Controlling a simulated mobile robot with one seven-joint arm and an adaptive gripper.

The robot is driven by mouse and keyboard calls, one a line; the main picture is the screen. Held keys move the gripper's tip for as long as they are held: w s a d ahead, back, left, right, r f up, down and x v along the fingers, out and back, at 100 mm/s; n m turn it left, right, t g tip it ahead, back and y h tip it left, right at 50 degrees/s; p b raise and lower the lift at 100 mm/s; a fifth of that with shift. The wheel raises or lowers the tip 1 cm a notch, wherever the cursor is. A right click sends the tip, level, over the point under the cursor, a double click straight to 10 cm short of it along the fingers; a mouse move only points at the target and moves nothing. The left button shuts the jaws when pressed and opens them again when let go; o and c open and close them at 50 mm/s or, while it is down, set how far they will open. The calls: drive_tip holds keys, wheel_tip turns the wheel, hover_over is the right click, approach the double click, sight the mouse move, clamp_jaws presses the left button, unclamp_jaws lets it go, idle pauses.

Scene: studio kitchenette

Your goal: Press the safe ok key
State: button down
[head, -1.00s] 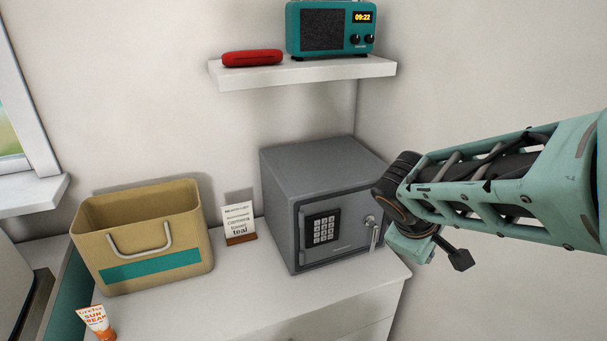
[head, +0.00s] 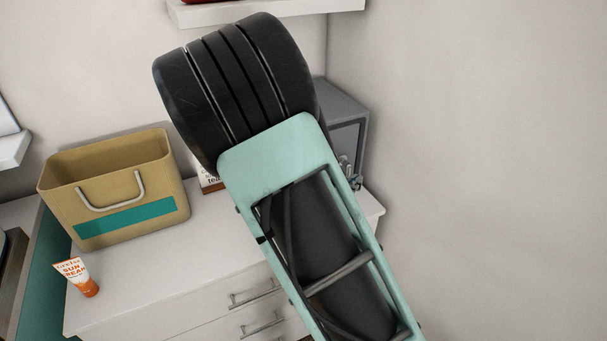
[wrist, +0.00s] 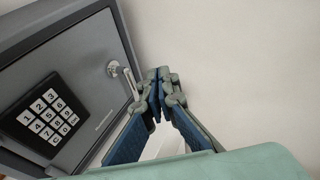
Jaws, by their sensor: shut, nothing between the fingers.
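The grey safe (head: 343,105) stands on the white cabinet, mostly hidden behind my arm in the head view. In the wrist view, the safe door (wrist: 85,75) fills the left side, tilted. Its black keypad (wrist: 28,128) has white keys; the ok key (wrist: 73,119) appears to be the end key of the lowest row, too small to read surely. My gripper (wrist: 158,82) is shut and empty. Its fingertips show to the right of the keypad, near the door handle (wrist: 124,78); whether they touch the handle I cannot tell.
A tan basket (head: 115,190) and a sunscreen tube (head: 77,276) stand on the white cabinet top (head: 150,270), left of the safe. A small card (head: 208,180) is partly covered by my arm. A white shelf (head: 270,10) hangs above. The wall at right is clear.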

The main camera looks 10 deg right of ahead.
drive_tip(key=w+a+f+n+t+y, duration=0.1)
drive_tip(key=a+f+n+t+y, duration=0.1)
drive_tip(key=a+f+n, duration=0.5)
drive_tip(key=shift+w+f+n+y+b, duration=0.3)
drive_tip(key=shift+f+n+y+b, duration=0.1)
drive_tip(key=shift+f+y, duration=0.45)
drive_tip(key=shift+w, duration=0.1)
drive_tip(key=w+a, duration=0.2)
drive_tip(key=w, duration=0.6)
drive_tip(key=shift+a, duration=0.4)
drive_tip(key=shift+w, duration=0.2)
drive_tip(key=shift+w+a, duration=0.1)
drive_tip(key=shift+w, duration=0.2)
drive_tip(key=shift+w+a, duration=0.15)
drive_tip(key=shift+w, duration=0.15)
idle(0.8)
drive_tip(key=shift+s+d, duration=0.3)
drive_tip(key=shift+s, duration=0.4)
